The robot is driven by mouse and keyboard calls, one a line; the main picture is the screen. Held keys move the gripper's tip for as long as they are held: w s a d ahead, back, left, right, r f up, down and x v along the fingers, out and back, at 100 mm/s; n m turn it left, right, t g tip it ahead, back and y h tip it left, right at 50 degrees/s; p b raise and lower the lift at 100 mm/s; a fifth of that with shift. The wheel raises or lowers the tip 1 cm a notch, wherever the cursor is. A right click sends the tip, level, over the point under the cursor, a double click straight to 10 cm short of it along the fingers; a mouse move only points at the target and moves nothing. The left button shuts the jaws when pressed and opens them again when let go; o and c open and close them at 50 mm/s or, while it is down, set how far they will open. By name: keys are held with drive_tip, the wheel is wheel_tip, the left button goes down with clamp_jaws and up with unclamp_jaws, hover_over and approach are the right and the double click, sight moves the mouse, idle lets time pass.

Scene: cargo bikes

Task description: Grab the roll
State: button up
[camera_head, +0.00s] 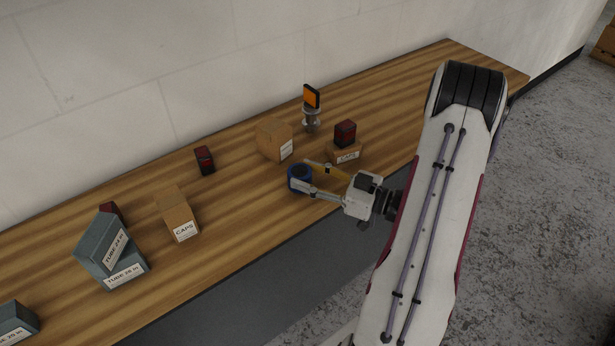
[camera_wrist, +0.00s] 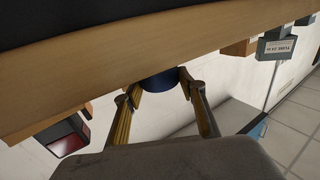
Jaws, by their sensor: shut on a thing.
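The roll (camera_head: 300,178) is dark blue and ring-shaped, on the wooden bench near its front edge. My gripper (camera_head: 306,176) reaches it from the right in the head view, with one finger on each side, shut on it. In the wrist view the roll (camera_wrist: 160,84) shows as a dark blue shape between the fingertips of my gripper (camera_wrist: 158,90). Its lower part is hidden there, and I cannot tell whether it is lifted off the bench.
Behind the roll stand a cardboard box (camera_head: 270,140) and an orange-topped light (camera_head: 312,98). A CAPS box (camera_head: 342,155) with a red-black box (camera_head: 345,133) on it is close to my gripper. Another CAPS box (camera_head: 176,213) and grey TUBE boxes (camera_head: 100,245) stand left.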

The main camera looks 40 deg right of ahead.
sight(309, 174)
drive_tip(key=shift+r, duration=4.75)
